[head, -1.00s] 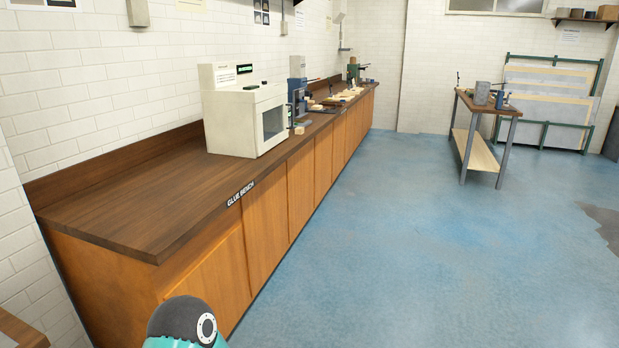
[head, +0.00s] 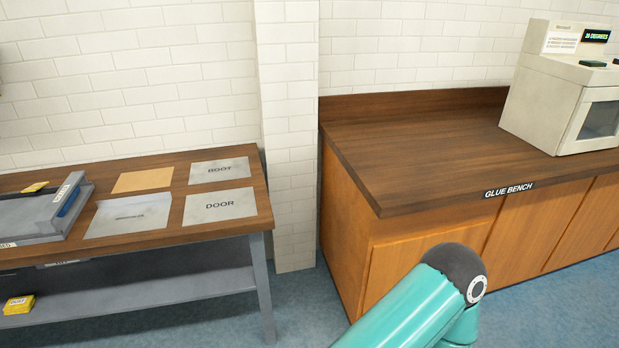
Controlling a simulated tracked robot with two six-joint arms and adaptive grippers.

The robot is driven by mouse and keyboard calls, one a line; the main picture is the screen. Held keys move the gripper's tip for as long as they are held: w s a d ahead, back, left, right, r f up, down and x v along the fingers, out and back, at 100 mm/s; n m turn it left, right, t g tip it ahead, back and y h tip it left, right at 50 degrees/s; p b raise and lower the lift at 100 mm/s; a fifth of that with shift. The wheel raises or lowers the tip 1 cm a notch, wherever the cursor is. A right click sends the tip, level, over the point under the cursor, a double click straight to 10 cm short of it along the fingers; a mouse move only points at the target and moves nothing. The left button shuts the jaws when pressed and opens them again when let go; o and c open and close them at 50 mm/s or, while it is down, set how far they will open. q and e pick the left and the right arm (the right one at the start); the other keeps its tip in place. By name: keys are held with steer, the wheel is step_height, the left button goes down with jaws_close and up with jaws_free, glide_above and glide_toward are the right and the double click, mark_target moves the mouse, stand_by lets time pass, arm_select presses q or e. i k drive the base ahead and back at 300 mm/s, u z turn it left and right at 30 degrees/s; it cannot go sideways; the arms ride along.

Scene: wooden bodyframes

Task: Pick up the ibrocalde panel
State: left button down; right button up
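Several flat panels lie on the wooden top of a table at the left in the head view. One grey panel (head: 128,215) carries a label too small to read, so I cannot tell whether it is the ibrocalde panel. A grey panel (head: 220,170) reads BOOT and another grey panel (head: 211,206) reads DOOR. A plain tan panel (head: 143,180) lies behind the unreadable one. Neither of my grippers shows; only a teal link of my own arm is in view at the bottom.
The table (head: 252,218) has grey legs and a lower shelf with a yellow box (head: 18,305). A grey tray (head: 40,220) stands at its left end. A wall pillar (head: 290,140) separates it from the glue bench (head: 420,140), which bears a cream machine (head: 545,90).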

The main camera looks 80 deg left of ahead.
mark_target(144, 213)
steer(key=z, duration=0.3)
steer(key=i, duration=0.2)
steer(key=u, duration=2.65)
steer(key=i, duration=0.15)
steer(key=u, duration=1.7)
steer(key=k, duration=0.35)
steer(key=u, duration=0.35)
steer(key=i, duration=1.55)
steer(key=z, duration=0.45)
